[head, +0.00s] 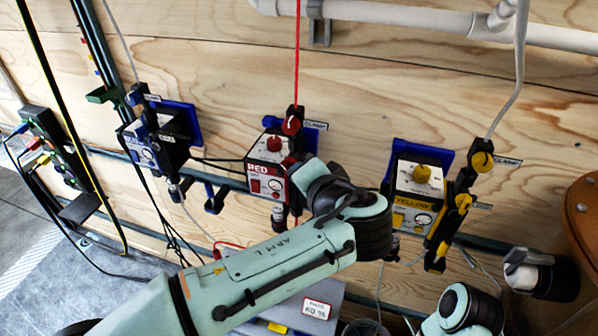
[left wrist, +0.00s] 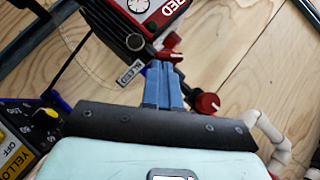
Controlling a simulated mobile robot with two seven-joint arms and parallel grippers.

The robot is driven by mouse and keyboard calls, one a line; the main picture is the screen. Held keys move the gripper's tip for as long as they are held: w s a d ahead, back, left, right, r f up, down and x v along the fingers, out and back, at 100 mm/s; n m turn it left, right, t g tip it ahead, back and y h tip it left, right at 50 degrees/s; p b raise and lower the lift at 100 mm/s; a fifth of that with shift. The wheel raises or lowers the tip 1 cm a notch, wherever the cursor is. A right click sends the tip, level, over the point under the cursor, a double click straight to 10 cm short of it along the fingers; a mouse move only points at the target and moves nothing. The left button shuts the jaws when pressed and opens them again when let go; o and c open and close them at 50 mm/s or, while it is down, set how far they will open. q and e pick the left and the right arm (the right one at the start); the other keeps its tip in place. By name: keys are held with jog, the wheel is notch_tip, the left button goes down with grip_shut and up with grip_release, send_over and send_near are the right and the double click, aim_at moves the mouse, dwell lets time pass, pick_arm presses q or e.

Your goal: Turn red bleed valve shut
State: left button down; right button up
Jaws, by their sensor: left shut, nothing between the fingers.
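The red unit (head: 266,170) is on the wooden wall in the middle of the head view, with a red clamp knob (head: 291,125) at its upper right. My left arm covers its lower right side, so the bleed valve is hidden there. In the left wrist view a red valve handle (left wrist: 169,50) shows beside the BLEED label (left wrist: 130,73). My left gripper (left wrist: 163,68) is shut and empty, its blue fingertips close to this handle; I cannot tell whether they touch. Another red knob (left wrist: 207,104) lies right of the fingers. My right gripper is not seen.
The yellow unit (head: 420,185) stands to the right of my left wrist, the blue unit (head: 150,140) to the left. Cords and tubes hang between them. A white pipe (head: 390,17) runs along the top. A grey case (head: 315,305) lies below.

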pick_arm(q)
notch_tip(320, 180, down, 2)
jog(key=m+t+y+b, duration=0.3)
jog(key=shift+b, duration=0.3)
jog(key=shift+f, duration=0.15)
jog(key=shift+d, duration=0.1)
dwell(0.7)
